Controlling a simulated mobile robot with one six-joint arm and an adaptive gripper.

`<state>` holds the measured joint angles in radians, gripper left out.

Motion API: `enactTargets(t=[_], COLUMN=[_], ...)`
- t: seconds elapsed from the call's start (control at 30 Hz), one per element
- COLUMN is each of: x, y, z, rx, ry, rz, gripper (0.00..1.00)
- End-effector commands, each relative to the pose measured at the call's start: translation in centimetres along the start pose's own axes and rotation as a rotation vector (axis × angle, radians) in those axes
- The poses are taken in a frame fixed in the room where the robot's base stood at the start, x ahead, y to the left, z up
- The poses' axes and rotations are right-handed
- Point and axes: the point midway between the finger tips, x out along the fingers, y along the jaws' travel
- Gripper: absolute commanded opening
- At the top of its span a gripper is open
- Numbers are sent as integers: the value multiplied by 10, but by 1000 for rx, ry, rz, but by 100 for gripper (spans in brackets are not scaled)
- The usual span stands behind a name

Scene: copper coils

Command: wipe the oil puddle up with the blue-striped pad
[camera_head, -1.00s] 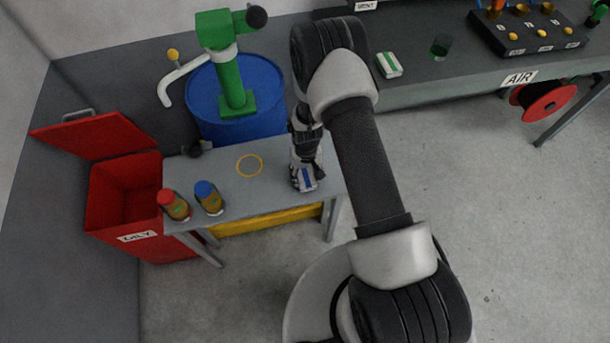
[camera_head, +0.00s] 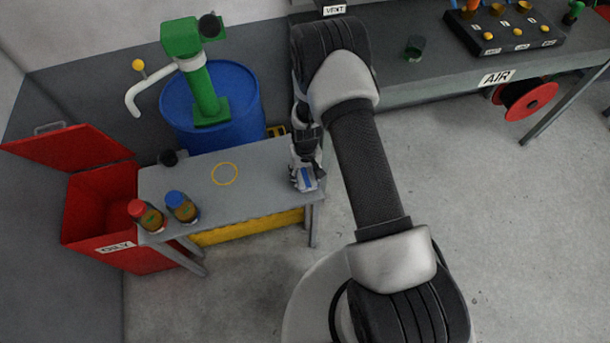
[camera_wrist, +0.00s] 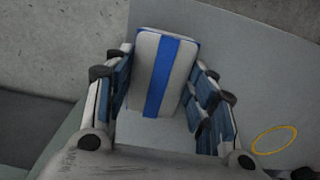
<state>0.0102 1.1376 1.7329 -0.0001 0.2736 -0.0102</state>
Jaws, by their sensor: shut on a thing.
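The blue-striped pad (camera_head: 306,181) is white with a blue stripe down its middle. My gripper (camera_head: 303,172) is shut on it, over the right end of the small grey table (camera_head: 262,165). In the wrist view the pad (camera_wrist: 178,75) sits between the two fingers of my gripper (camera_wrist: 163,72). I cannot tell whether the pad touches the tabletop. I cannot make out an oil puddle in either view; my arm covers part of the scene.
A yellow ring (camera_head: 224,174) is marked on the table. Bottles with a red cap (camera_head: 146,216) and a blue cap (camera_head: 181,207) stand at its front left. Left is an open red bin (camera_head: 85,215); behind is a blue drum (camera_head: 243,100) with a green pump. Floor at right is clear.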

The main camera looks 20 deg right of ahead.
Motion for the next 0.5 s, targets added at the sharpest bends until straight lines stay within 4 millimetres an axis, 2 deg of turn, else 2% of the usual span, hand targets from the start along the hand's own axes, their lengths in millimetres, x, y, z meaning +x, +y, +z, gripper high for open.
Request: enactTargets(t=[0.03, 0.5], x=[-20, -59], y=[0, -1], z=[-3, -8], rx=[-1, 0], ry=[7, 3], rz=[0, 0], gripper=[32, 32])
